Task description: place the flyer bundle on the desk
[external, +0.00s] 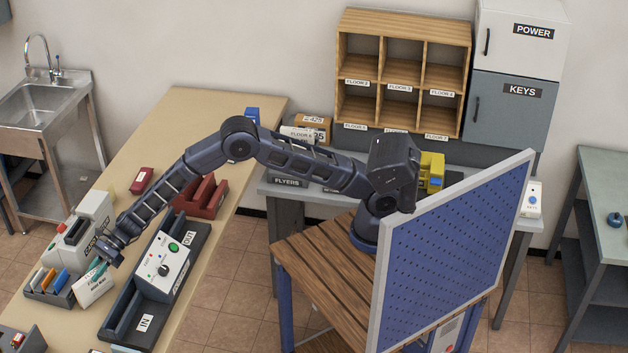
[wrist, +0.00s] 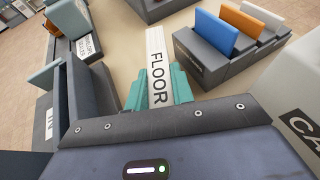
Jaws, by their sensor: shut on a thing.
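A white bundle (external: 95,287) marked with printed text, which I take to be the flyer bundle, hangs below my gripper (external: 99,263) at the lower left in the external view. In the wrist view the bundle (wrist: 156,50) shows edge-on with the word FLOOR, between teal pieces at my gripper (wrist: 158,88). My gripper is shut on it. The bundle is over the tan desk (external: 195,112), between the slotted rack and the IN/OUT tray. I cannot tell whether its lower edge touches the desk.
A grey rack (external: 62,298) with blue, orange and white cards stands left of the bundle. The dark IN/OUT tray (external: 124,322) with a button box (external: 161,262) is on its right. A card machine (external: 95,215) stands behind. The desk's far part is mostly clear.

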